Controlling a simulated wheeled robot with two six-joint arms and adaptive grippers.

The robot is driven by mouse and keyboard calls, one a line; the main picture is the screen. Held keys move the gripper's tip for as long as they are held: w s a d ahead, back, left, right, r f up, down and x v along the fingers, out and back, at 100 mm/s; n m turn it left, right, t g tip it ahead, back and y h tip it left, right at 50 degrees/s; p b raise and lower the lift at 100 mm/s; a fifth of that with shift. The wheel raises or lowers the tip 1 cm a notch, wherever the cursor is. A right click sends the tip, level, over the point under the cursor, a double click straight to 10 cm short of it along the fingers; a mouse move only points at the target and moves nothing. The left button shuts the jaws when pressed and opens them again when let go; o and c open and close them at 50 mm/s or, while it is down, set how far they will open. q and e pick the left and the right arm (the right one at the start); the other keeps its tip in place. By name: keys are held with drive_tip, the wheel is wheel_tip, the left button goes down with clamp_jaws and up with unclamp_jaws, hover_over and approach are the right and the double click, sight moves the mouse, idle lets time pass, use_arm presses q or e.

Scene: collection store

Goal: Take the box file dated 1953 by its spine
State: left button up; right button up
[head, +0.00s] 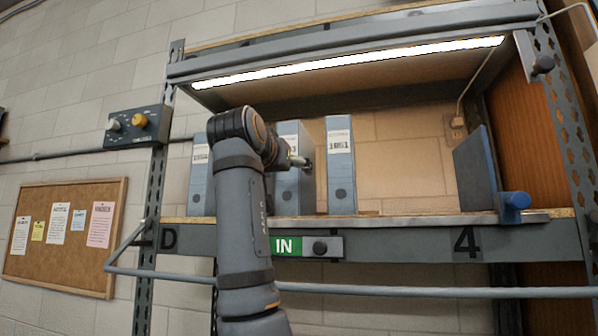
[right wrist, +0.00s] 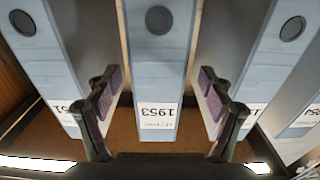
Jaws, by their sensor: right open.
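The box file dated 1953 (right wrist: 160,55) is pale blue, with a white label and a dark round finger hole on its spine. It stands in the middle of the right wrist view, which is upside down. In the head view what looks like the same file (head: 288,190) stands on the shelf, partly hidden by my right arm. My right gripper (right wrist: 158,80) is open and empty, one finger on each side of the spine in the picture; I see no contact. In the head view this gripper (head: 299,161) is small and partly hidden. My left gripper is not in view.
The file labelled 1951 (head: 340,165) stands to the right, another file (head: 198,180) to the left. A blue bookend-like panel (head: 474,170) with a clamp is farther right, with free shelf between. A rail (head: 430,291) runs below the shelf edge; a lit strip (head: 350,63) hangs above.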

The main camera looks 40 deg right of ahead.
drive_tip(key=p+x, duration=0.3)
drive_tip(key=x, duration=0.1)
drive_tip(key=shift+w+d+p, duration=0.1)
drive_tip(key=shift+d+p, duration=0.2)
drive_tip(key=shift+w+d, duration=0.1)
drive_tip(key=shift+d, duration=0.05)
drive_tip(key=shift+c, duration=0.5)
drive_tip(key=c, duration=0.7)
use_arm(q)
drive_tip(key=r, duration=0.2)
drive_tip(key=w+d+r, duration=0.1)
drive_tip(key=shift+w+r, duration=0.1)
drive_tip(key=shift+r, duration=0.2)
use_arm(e)
clamp_jaws()
